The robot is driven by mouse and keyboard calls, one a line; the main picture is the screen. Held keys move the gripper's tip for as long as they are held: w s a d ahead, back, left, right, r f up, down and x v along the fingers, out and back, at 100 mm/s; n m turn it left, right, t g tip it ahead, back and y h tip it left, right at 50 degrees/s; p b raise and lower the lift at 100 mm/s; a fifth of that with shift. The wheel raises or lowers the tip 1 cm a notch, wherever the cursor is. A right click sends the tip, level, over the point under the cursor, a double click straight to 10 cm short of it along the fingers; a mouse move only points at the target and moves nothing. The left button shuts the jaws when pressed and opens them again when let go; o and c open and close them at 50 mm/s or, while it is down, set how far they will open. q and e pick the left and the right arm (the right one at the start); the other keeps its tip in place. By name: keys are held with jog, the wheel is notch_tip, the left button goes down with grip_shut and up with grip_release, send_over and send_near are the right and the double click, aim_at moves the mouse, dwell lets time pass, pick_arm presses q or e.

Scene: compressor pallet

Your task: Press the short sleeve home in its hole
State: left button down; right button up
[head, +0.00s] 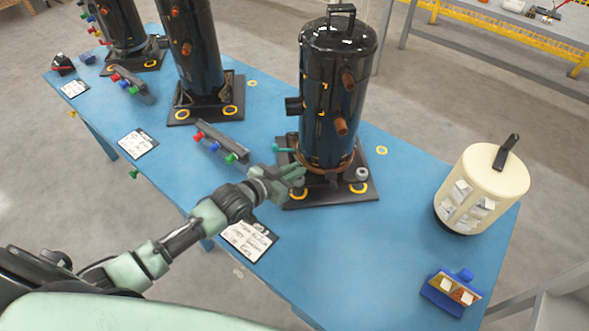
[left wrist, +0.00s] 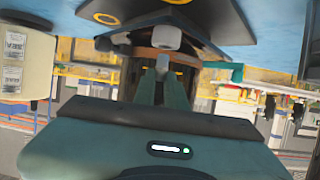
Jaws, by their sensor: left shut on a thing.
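The black compressor (head: 318,110) stands upright on a dark base plate (head: 330,195) on the blue table. My left gripper (head: 298,173) is low at the plate's front left, beside the compressor's foot. In the left wrist view, which looks inverted, its fingers (left wrist: 162,88) are shut on a small grey piece (left wrist: 162,63), which I take for the short sleeve. A pale grey cylinder (left wrist: 167,38) is just beyond that piece, close to the plate. Whether they touch, and the hole itself, I cannot tell. Another grey sleeve-like part (head: 362,173) is at the plate's right corner. My right gripper is out of view.
A teal pin (head: 284,148) sticks out left of the compressor. A rail with coloured knobs (head: 221,143) and a card (head: 248,240) lie to the left. A cream container (head: 484,182) and a blue tray (head: 447,302) are at right.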

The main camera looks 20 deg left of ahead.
pick_arm(q)
jog(key=shift+f+b, duration=1)
jog(key=shift+f, duration=0.3)
jog(key=c, duration=1.4)
grip_release()
jog(key=v, duration=0.8)
jog(key=shift+w, duration=0.1)
